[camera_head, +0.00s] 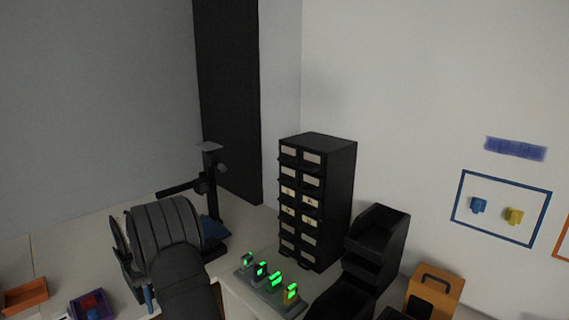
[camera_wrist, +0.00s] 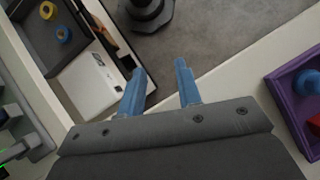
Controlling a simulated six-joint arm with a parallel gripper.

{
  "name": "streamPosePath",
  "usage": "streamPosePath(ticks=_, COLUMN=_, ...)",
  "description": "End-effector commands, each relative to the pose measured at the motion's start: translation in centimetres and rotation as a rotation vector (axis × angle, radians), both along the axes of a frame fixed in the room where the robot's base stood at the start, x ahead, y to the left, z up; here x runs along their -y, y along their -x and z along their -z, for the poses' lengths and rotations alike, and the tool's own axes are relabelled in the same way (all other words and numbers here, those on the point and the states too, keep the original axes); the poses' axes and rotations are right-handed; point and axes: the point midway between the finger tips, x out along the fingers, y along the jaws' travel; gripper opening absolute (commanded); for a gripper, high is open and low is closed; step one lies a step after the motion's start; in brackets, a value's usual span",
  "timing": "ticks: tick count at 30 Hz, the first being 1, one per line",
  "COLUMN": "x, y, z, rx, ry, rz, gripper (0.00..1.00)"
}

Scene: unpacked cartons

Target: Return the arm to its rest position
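My arm (camera_head: 165,232) stands bent over the pale worktop in the head view, its dark links in the lower left. My gripper (camera_wrist: 160,68) shows in the wrist view with two blue fingers spread apart and nothing between them. The gap lies over the grey floor and the edge of the worktop. In the head view only a bit of blue finger shows low beside the arm; the rest of the gripper is hidden.
A purple bin (camera_head: 76,307) with blue and red items and an orange tray (camera_head: 24,297) lie left of the arm. A dark stand (camera_head: 211,190) rises behind.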

Motion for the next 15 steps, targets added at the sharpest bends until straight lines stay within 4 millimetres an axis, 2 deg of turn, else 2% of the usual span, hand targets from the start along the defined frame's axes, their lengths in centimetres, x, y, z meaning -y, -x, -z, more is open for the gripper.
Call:
streamPosePath(ticks=8, x=2.8, y=0.2, z=2.2, rx=-0.001, ry=0.002, rz=-0.243, gripper=0.31)
streamPosePath(ticks=15, x=2.8, y=-1.4, z=0.9, rx=0.002, ry=-0.002, rz=-0.358, gripper=0.31)
